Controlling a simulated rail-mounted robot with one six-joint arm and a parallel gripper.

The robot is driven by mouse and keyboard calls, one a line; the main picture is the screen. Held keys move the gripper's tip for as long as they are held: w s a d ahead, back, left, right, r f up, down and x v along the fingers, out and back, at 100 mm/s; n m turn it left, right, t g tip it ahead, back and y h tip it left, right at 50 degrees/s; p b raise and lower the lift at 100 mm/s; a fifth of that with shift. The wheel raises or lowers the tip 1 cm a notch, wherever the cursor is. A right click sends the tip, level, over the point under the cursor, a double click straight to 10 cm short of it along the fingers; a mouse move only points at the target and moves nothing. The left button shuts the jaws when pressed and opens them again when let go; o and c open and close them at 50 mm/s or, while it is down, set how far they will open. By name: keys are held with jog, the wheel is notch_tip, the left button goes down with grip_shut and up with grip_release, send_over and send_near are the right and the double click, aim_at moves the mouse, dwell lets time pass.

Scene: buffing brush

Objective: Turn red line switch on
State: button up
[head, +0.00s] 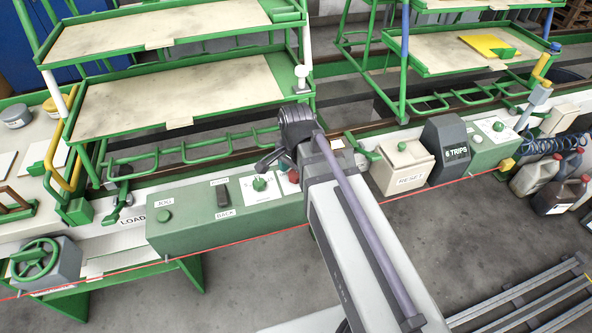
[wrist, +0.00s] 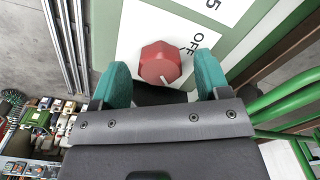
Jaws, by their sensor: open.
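The red switch (wrist: 160,62) is a faceted red knob on a white plate, with the word OFF beside it in the wrist view. A small white mark shows on its lower edge. In the head view the red switch (head: 294,176) sits at the right end of the green control box (head: 200,225), partly hidden by my arm. My gripper (wrist: 161,72) is open, its two green fingertips on either side of the knob with gaps visible. In the head view my gripper (head: 272,160) is just above and left of the switch.
A green knob (head: 259,184) stands just left of the red switch. A dark lever (head: 222,194) and a JOG button (head: 164,216) are further left. A RESET box (head: 404,170) and a TRIPS box (head: 447,148) stand right. A thin red line runs along the front.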

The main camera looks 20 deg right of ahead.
aim_at(296, 174)
notch_tip(296, 174, up, 11)
jog(key=p, duration=1)
jog(key=shift+p, duration=0.4)
jog(key=shift+f, duration=0.1)
jog(key=s+n, duration=0.1)
jog(key=n, duration=0.3)
jog(key=s+n, duration=0.2)
jog(key=n, duration=0.1)
jog(key=s+n, duration=0.2)
jog(key=n, duration=0.2)
jog(key=shift+s+n, duration=0.1)
jog(key=shift+n, duration=0.2)
jog(key=shift+c, duration=0.4)
